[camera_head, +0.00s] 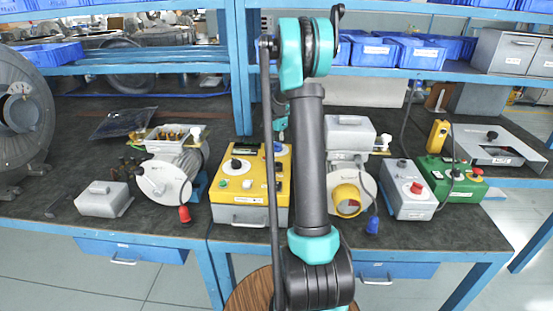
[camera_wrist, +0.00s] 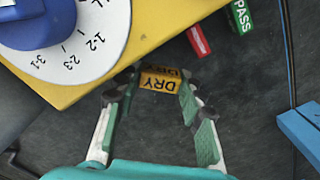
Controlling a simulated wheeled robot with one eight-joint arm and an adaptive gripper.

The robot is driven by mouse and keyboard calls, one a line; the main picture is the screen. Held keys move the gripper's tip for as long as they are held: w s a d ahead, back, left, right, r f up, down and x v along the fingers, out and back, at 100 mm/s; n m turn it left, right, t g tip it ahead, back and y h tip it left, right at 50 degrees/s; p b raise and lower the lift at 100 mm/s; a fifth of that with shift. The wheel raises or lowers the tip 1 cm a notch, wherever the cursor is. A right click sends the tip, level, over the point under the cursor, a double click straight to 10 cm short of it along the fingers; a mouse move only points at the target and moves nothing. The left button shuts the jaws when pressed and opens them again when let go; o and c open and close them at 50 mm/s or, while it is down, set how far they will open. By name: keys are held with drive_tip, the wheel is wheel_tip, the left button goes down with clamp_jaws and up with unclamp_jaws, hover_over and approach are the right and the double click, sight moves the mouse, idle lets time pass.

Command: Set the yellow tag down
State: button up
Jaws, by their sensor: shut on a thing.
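The yellow tag (camera_wrist: 160,82), lettered DRY, sits between the fingertips of my gripper (camera_wrist: 157,86) in the wrist view. The fingers are shut on it from both sides. Dark bench top shows around and beyond it; I cannot tell whether the tag touches the bench. In the head view my arm hides the fingertips and the tag.
A yellow control box (camera_wrist: 135,40) with a blue knob and white dial is close to the left finger. A red tag (camera_wrist: 199,41) and a green PASS tag (camera_wrist: 240,16) lie beyond. A blue part (camera_wrist: 303,130) stands at right. Bare bench lies between.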

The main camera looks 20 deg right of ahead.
drive_tip(key=shift+f, duration=2.5)
drive_tip(key=shift+f, duration=0.1)
drive_tip(key=o, duration=1)
drive_tip(key=shift+c, duration=0.2)
wheel_tip(320, 180, up, 12)
drive_tip(key=shift+r, duration=0.15)
